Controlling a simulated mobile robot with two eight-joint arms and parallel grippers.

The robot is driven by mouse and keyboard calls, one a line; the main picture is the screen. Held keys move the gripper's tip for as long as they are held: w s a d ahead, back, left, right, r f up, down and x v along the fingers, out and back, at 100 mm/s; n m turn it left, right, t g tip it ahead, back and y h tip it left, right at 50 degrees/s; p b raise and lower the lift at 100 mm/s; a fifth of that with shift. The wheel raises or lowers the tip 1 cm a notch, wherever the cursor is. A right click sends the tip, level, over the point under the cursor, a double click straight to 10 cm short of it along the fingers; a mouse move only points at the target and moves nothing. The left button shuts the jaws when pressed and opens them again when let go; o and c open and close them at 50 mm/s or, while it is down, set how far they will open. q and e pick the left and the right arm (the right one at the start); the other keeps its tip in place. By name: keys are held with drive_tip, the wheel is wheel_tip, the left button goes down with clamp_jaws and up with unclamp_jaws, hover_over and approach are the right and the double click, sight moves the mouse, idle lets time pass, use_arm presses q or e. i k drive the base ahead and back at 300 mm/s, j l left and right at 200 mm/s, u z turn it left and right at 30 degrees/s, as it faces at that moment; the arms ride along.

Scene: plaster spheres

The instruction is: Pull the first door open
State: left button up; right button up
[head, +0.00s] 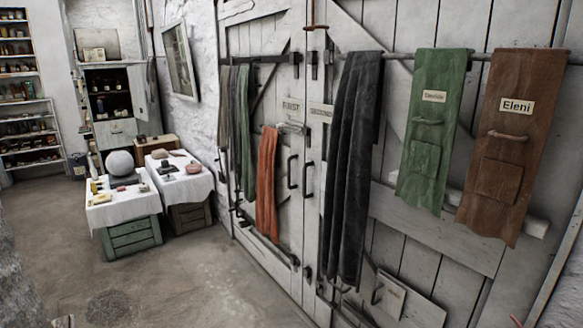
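The first door (285,215) is the left leaf of a pale, weathered plank double door on the right-hand wall. It carries a sign reading "FIRST" (291,106) and a dark upright pull handle (292,172) near the meeting edge. The second door (312,205) adjoins it on the right, with its own sign (320,109) and dark handle (309,177). Both leaves look shut. A pale latch-like piece (293,128) sits below the first sign. An orange cloth (267,180) hangs on the first door, left of its handle. Neither of my grippers can be made out in the head view.
A dark cloth (352,165), green apron (432,130) and brown apron (512,145) hang on a rail to the right. Two white-clothed crate tables (130,210) (190,190) stand left of the doors, one with a grey sphere (120,163). The floor (190,275) before the doors is clear.

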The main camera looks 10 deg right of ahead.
sight(265, 162)
drive_tip(key=i+l, duration=0.1)
drive_tip(key=i, duration=0.4)
drive_tip(key=i+u, duration=0.1)
drive_tip(key=i, duration=0.4)
drive_tip(key=i+l, duration=0.15)
drive_tip(key=i, duration=0.35)
